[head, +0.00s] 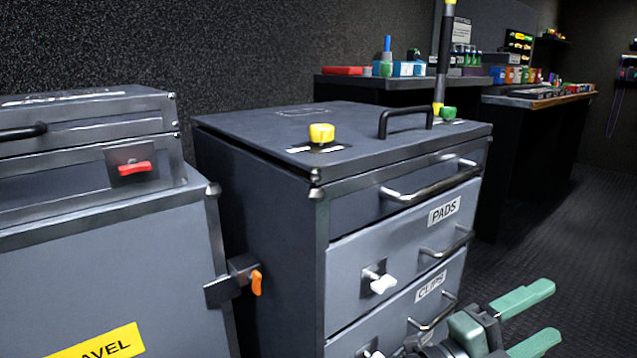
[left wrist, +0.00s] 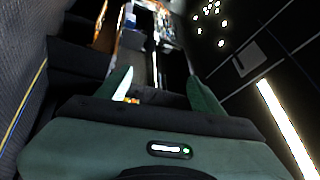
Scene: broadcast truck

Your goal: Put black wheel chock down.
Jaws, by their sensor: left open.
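I cannot make out a black wheel chock in either view. My left gripper (head: 550,313) is at the lower right of the head view, in front of the grey drawer cabinet (head: 395,235). Its two green fingers are spread apart and nothing shows between them. In the left wrist view, the same open gripper (left wrist: 158,80) has an empty gap between its fingers. My right gripper is in neither view.
The cabinet top has a yellow knob (head: 321,133), a black handle (head: 405,117) and a green knob (head: 448,113). A grey case (head: 100,250) with a red latch (head: 134,168) stands left. Benches with small items (head: 400,84) stand behind. Dark floor (head: 560,245) is clear at right.

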